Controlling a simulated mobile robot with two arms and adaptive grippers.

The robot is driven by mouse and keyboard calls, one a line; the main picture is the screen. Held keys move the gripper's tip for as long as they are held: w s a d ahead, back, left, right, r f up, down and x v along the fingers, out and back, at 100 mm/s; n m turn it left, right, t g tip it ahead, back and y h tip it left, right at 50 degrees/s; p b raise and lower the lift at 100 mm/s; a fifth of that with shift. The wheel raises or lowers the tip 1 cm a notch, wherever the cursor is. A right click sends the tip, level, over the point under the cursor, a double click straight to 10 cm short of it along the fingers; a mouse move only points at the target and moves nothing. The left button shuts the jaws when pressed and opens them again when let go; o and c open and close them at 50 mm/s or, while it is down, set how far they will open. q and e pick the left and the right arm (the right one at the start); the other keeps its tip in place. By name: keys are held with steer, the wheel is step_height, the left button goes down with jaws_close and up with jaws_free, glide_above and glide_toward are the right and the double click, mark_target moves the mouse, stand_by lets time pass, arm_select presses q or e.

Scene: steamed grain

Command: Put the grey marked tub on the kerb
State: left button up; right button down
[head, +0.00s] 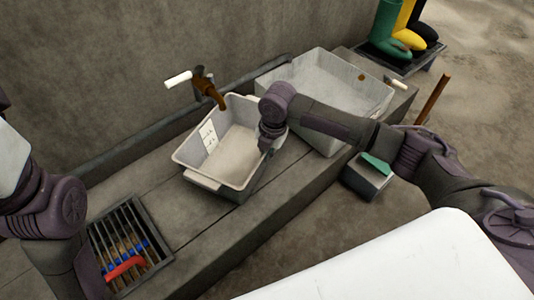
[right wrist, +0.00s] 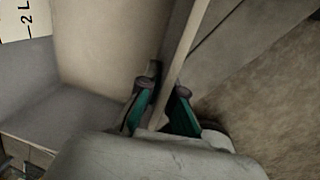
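The grey marked tub (head: 185,160) is in the middle of the head view, with a white marked label on its inner wall. It appears empty and sits at the concrete kerb (head: 255,222), below the tap; whether its base touches the surface is hidden. My right gripper (head: 268,143) is at the tub's right rim. In the right wrist view, the green-padded fingers (right wrist: 163,108) lie close on either side of the tub's rim (right wrist: 181,50) and appear shut on it. Part of the label shows at that view's upper left. My left arm is at the lower left; its gripper is out of frame.
A brown tap (head: 205,87) with a white handle stands behind the tub. A larger pale basin (head: 371,110) is to its right. A grate (head: 112,222) with red and blue items is at lower left. A grey box (head: 365,183) and boots (head: 385,35) are at right.

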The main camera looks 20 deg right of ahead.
steer(key=c, duration=1.7)
jaws_free()
steer(key=shift+f, duration=0.1)
steer(key=shift+c, duration=0.2)
steer(key=o, duration=0.4)
